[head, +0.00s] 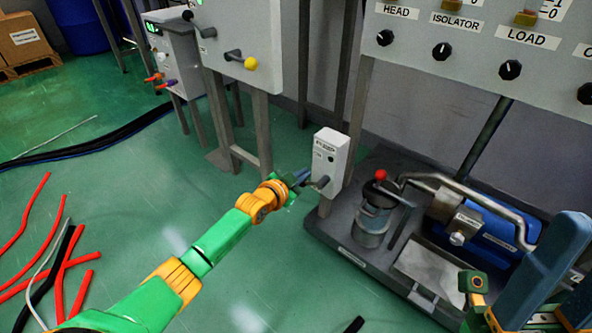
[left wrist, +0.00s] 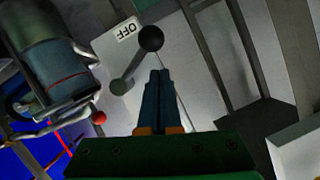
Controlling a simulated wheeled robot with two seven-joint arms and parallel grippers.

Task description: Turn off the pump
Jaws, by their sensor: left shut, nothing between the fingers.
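A small white switch box (head: 330,162) with a printed label stands on a grey post at the pump skid. In the left wrist view its face (left wrist: 188,60) carries an OFF plate (left wrist: 126,30) and a grey lever (left wrist: 132,68) with a dark round knob. My left gripper (head: 303,176) is shut and empty, at the box's left side by the lever. In the left wrist view the gripper's fingertips (left wrist: 160,73) lie just below the knob; I cannot tell whether they touch it. Parts of my right gripper (head: 560,262) show large at the lower right; its jaw state is unclear.
A metal canister (head: 372,222) with a red-knobbed valve and a blue motor (head: 490,235) sit on the dark skid right of the box. A switch panel (head: 480,50) stands behind. Red and black hoses (head: 60,262) lie on the green floor at left.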

